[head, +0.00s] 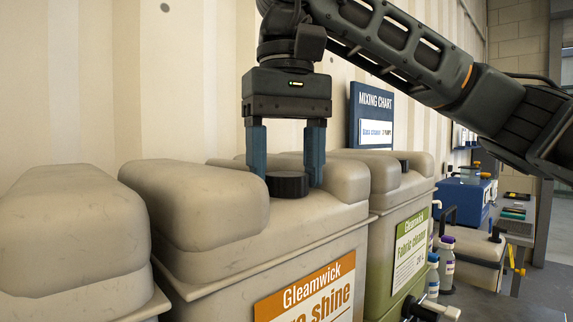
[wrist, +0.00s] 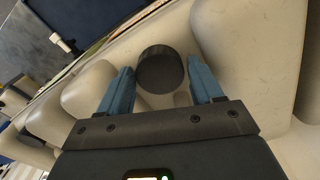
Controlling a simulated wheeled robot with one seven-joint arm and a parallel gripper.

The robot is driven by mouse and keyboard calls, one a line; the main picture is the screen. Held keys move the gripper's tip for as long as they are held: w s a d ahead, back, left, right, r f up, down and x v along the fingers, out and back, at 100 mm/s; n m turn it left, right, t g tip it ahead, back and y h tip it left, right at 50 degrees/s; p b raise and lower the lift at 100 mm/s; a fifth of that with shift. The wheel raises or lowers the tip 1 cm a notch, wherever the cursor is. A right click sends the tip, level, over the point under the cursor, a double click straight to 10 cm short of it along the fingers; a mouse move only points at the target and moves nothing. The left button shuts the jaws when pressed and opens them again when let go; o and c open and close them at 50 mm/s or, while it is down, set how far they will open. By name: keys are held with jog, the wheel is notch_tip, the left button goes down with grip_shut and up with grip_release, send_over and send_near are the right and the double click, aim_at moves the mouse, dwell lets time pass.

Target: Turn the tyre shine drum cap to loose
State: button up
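The tyre shine drum (head: 310,235) is a beige container with an orange label, partly cut off, reading "Gleamwick" and "shine". Its round black cap (head: 287,184) sits on top, between two raised shoulders. My gripper (head: 286,180) points down over the cap, with one blue finger on either side of it. The fingers are apart and do not appear to press on the cap. No mark showing the cap's turn is visible.
A drum with a green label (head: 410,245) stands to the right, with its own dark cap (head: 403,164). Another beige drum (head: 70,235) is at the left. A blue mixing chart (head: 372,118) stands behind. Bottles (head: 446,262) stand at the right, near a blue box (head: 465,198).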

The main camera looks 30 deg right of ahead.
aim_at(286, 174)
jog(key=shift+r, duration=3.9)
